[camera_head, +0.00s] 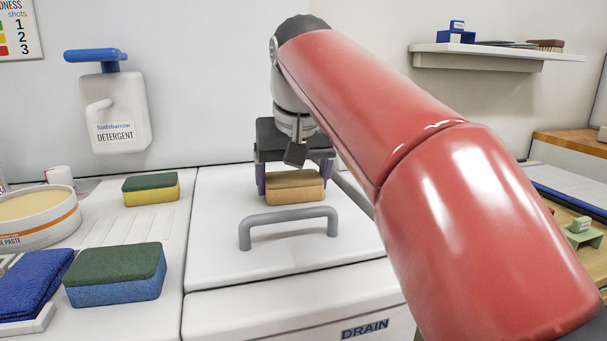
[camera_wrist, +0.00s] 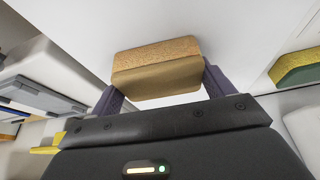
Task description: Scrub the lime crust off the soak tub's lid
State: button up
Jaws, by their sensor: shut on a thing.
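The soak tub's lid (camera_head: 225,235) is a white panel with a grey bar handle (camera_head: 288,222), above a front marked DRAIN. My gripper (camera_head: 294,188) is over the back part of the lid, behind the handle. It is shut on a tan and brown scrubbing block (camera_head: 296,178). The block shows between the two purple fingers in the wrist view (camera_wrist: 157,75). It is at or just above the lid; I cannot tell whether it touches. I see no clear lime crust; the lid behind and under the block is hidden.
Left of the lid are a green-yellow sponge (camera_head: 151,189), a green-blue sponge (camera_head: 116,275), a blue cloth (camera_head: 35,283) and a paste tub (camera_head: 38,219). A detergent jug (camera_head: 114,110) hangs on the wall. A shelf (camera_head: 480,56) with a brush (camera_head: 546,45) is at upper right.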

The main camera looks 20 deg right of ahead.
aim_at(259, 201)
jog(key=shift+a, duration=2.8)
jog(key=shift+r, duration=0.1)
jog(key=shift+r, duration=2.95)
jog(key=shift+r, duration=1.5)
jog(key=shift+d, duration=0.1)
